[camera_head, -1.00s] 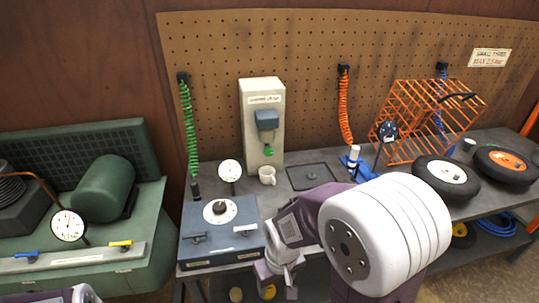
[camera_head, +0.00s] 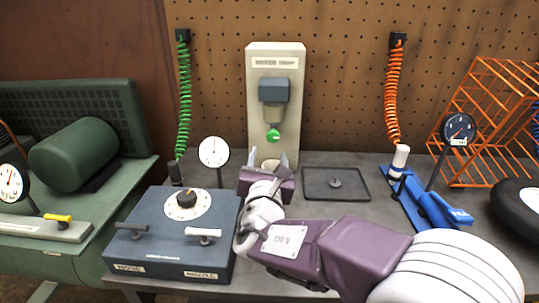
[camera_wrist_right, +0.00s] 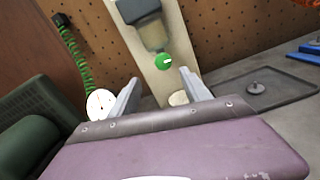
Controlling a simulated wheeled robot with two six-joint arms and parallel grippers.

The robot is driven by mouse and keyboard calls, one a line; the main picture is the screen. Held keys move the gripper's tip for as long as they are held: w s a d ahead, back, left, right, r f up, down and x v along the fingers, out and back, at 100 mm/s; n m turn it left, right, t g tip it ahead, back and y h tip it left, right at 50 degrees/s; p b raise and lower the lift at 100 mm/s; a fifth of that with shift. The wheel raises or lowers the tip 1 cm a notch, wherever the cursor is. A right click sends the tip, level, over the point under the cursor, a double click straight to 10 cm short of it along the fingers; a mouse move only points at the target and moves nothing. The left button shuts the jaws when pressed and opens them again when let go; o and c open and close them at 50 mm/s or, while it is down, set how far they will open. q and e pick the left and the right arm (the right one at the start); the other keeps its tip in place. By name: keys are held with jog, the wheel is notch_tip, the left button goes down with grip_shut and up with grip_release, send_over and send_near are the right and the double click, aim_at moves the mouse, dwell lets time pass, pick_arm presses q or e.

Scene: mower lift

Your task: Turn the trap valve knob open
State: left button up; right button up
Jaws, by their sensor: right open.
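The green trap valve knob (camera_head: 273,134) hangs under the filter bowl (camera_head: 273,113) of the pale wall-side unit (camera_head: 290,60). A white mark shows on the knob (camera_wrist_right: 163,61) in the right wrist view, lying roughly level there. My right gripper (camera_head: 269,157) is open and empty, fingers pointing toward the unit. It is a little below and in front of the knob, not touching it. In the right wrist view the knob appears just beyond and between the two fingertips (camera_wrist_right: 160,78). My left gripper is not in view.
A white mug (camera_wrist_right: 178,98) stands under the knob, partly hidden by my gripper. A blue box (camera_head: 150,235) with a dial and levers lies left of my arm. A dark tray (camera_head: 320,193) lies right.

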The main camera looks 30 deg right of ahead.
aim_at(273, 138)
jog(key=x, duration=0.9)
jog(key=shift+w+d+f+b, duration=0.1)
jog(key=shift+d+f+b, duration=0.05)
jog(key=shift+d+b, duration=0.3)
grip_shut()
